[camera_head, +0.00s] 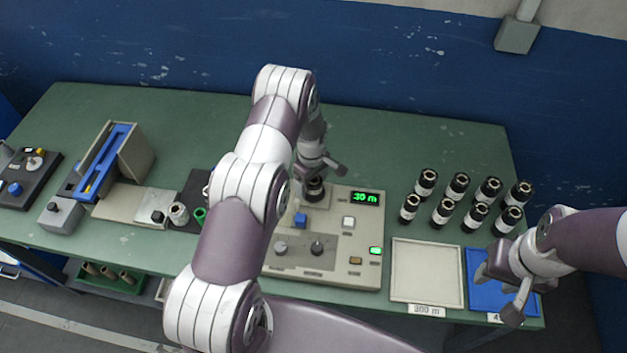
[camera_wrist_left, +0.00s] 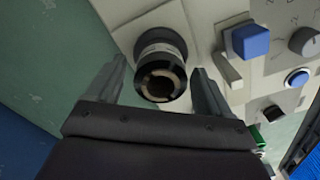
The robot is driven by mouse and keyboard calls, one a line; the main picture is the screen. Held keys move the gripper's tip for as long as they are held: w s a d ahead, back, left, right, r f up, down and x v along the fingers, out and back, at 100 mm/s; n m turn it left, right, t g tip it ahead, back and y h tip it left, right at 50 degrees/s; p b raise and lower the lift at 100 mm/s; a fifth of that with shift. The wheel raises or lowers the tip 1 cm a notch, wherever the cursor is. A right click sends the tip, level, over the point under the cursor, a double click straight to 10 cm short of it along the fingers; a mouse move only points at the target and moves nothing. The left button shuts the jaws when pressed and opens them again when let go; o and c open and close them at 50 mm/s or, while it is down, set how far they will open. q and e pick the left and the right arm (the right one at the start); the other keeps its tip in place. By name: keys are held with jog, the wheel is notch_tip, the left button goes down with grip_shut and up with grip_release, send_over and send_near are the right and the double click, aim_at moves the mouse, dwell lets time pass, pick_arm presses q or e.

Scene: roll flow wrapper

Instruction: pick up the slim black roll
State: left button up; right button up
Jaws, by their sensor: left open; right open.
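A slim black roll (camera_head: 314,190) with a pale band stands on the beige control panel, partly hidden under my left gripper (camera_head: 320,169). In the left wrist view the roll (camera_wrist_left: 160,82) shows its hollow end between the two open fingers of my left gripper (camera_wrist_left: 158,66). Gaps show on both sides, and the fingers do not appear closed on it. My right gripper (camera_head: 498,293) is open and empty, over the blue tray (camera_head: 480,262) at the right.
Several black rolls (camera_head: 443,211) stand in rows at the right. A white tray (camera_head: 427,272) lies beside the blue one. The beige panel (camera_head: 340,262) has knobs, buttons and a green "30 m" display (camera_head: 365,198). A blue-topped device (camera_head: 105,160) stands at the left.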

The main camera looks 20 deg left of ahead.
pick_arm(q)
jog(key=shift+w+f, duration=0.1)
jog(key=shift+f, duration=0.2)
jog(key=c, duration=1.1)
jog(key=shift+r, duration=0.1)
